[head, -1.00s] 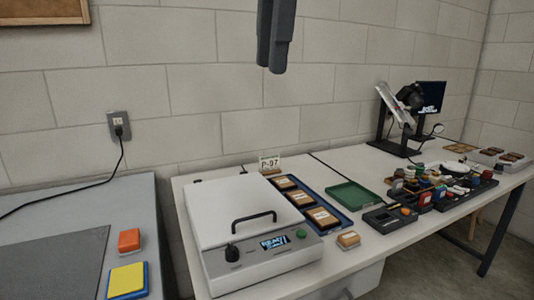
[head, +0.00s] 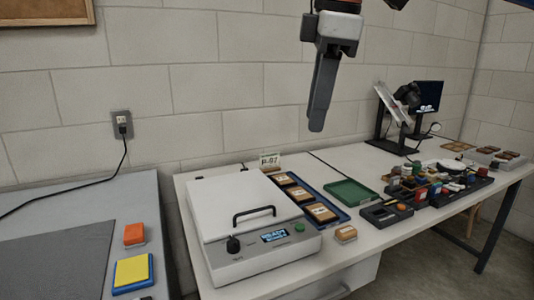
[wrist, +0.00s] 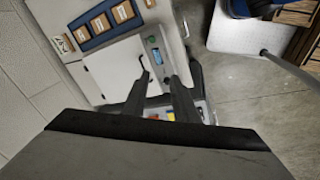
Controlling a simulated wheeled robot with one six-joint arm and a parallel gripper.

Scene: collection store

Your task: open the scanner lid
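The scanner (head: 262,258) is a light grey box on the white table, with a dark knob, a lit display and a green button on its front panel. Its white lid (head: 228,196) lies flat and shut, with a black bar handle (head: 254,214) near the front edge. My gripper (head: 317,126) hangs in the air above and to the right of the scanner, fingers down, touching nothing. In the wrist view its two fingers (wrist: 157,78) stand apart with nothing between them.
A blue tray (head: 338,221) with several brown specimen boxes lies right of the scanner, beside a green tray (head: 351,193). A small box (head: 345,233) sits near the front edge. The grey left table (head: 60,250) holds orange and yellow blocks. Space above the lid is clear.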

